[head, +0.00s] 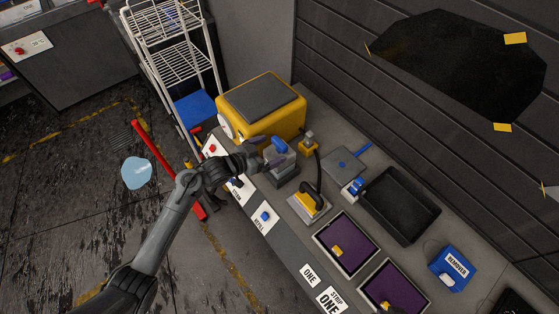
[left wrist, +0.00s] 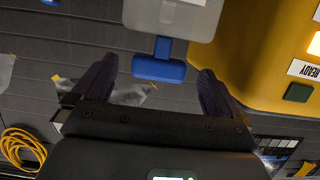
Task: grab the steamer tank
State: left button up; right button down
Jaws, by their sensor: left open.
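The steamer tank (head: 284,167) is a grey, partly clear box with a blue handle on top. It stands in front of the yellow steamer body (head: 268,108). In the left wrist view the tank (left wrist: 172,18) is at the top, with its blue T-shaped handle (left wrist: 158,69) between my fingers. My left gripper (head: 268,151) is open at the handle, with one finger on each side. In the left wrist view a gap shows between the handle and each finger of the gripper (left wrist: 154,80). My right gripper is not in view.
A steam head (head: 309,206) with a black hose stands close by on the bench. A black tray (head: 401,205), purple-filled frames (head: 346,243) and a blue remover box (head: 452,265) lie further right. A white wire rack (head: 170,62) stands behind left.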

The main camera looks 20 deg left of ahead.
aim_at(276, 147)
pick_arm(q)
jog(key=shift+x, duration=2.35)
jog(key=shift+r, duration=0.1)
jog(key=c, duration=1.8)
